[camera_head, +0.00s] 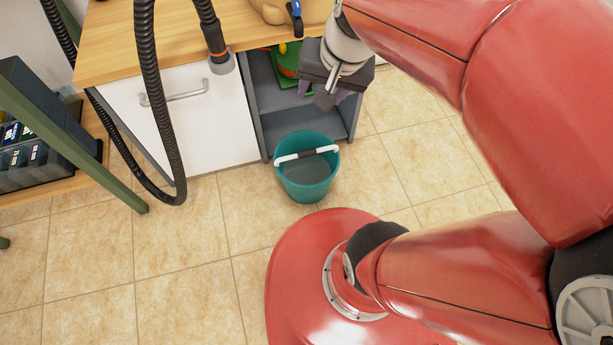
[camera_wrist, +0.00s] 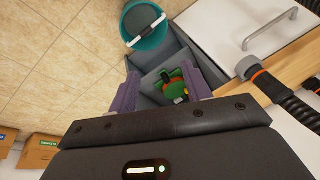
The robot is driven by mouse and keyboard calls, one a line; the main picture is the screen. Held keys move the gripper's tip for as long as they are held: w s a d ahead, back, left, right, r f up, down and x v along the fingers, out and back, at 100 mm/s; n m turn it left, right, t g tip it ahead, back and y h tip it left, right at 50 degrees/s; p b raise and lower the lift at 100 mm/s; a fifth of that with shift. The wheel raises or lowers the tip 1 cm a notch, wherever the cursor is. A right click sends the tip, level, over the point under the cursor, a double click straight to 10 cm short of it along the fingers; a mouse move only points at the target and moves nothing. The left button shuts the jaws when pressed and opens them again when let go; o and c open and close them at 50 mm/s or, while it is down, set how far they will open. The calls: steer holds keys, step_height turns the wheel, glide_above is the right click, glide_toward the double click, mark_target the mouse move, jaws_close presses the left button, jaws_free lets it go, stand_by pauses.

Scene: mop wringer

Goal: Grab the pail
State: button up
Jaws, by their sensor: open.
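The pail (camera_head: 306,177) is a teal bucket standing upright on the tiled floor, in front of the grey open shelf. In the wrist view the pail (camera_wrist: 146,34) shows at the top, beyond the fingers. My gripper (camera_head: 322,100) is in front of the grey shelf, above and behind the pail in the head view, apart from it. In the wrist view its two purple-grey fingers (camera_wrist: 160,95) are spread with nothing held between them.
A green and red object (camera_wrist: 174,87) sits in the grey shelf unit (camera_head: 259,103). A white cabinet door (camera_head: 205,125) stands to the left. A black hose (camera_head: 155,90) hangs before it. Cardboard boxes (camera_wrist: 50,150) show in the wrist view. Floor left of the pail is clear.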

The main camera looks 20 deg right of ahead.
steer(key=w+f+m+g+y+b, duration=0.1)
steer(key=w+f+m+b, duration=0.1)
steer(key=w+f+m, duration=0.3)
steer(key=w+f+g+b, duration=0.1)
steer(key=w+f, duration=0.1)
steer(key=f, duration=0.5)
steer(key=m+g+y+b, duration=0.1)
steer(key=m+y+b, duration=0.1)
steer(key=m+b, duration=0.5)
glide_above(308, 150)
steer(key=d+p, duration=0.2)
steer(key=d, duration=0.1)
steer(key=shift+m, duration=0.8)
step_height(308, 150, down, 24)
steer(key=shift+s+r, duration=0.1)
steer(key=x, duration=0.2)
steer(key=shift+f+b, duration=0.3)
steer(key=shift+f, duration=0.15)
steer(key=x, duration=0.2)
steer(key=b+x, duration=0.1)
steer(key=x, duration=0.2)
steer(key=shift+s+a+f, duration=0.15)
steer(key=shift+a, duration=0.3)
jaws_close()
